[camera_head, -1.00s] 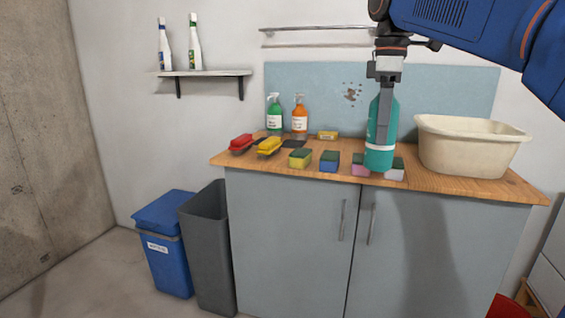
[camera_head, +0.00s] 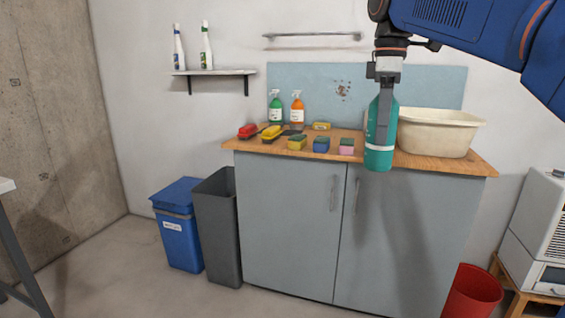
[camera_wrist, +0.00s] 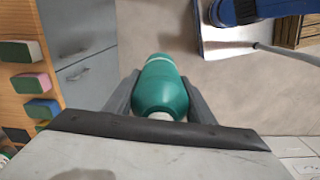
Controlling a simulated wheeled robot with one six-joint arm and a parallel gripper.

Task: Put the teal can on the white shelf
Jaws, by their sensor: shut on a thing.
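The teal can (camera_head: 380,130) is bottle-shaped with a white band and hangs upright from my gripper (camera_head: 386,88). In the wrist view the can (camera_wrist: 160,88) sits between the two grey fingers of my gripper (camera_wrist: 160,100), which is shut on it. In the head view it hangs in front of the cabinet's front edge, clear of the counter. The white shelf (camera_head: 222,72) is on the wall at the upper left, well to the left of the can. Two white bottles (camera_head: 206,45) stand on it toward its left end; its right part is bare.
The wooden counter (camera_head: 425,162) holds spray bottles, brushes, sponges (camera_head: 321,145) and a cream basin (camera_head: 438,132). A blue bin (camera_head: 180,238) and a grey bin (camera_head: 218,225) stand left of the cabinet. A red bucket (camera_head: 471,290) is at lower right. Floor at lower left is open.

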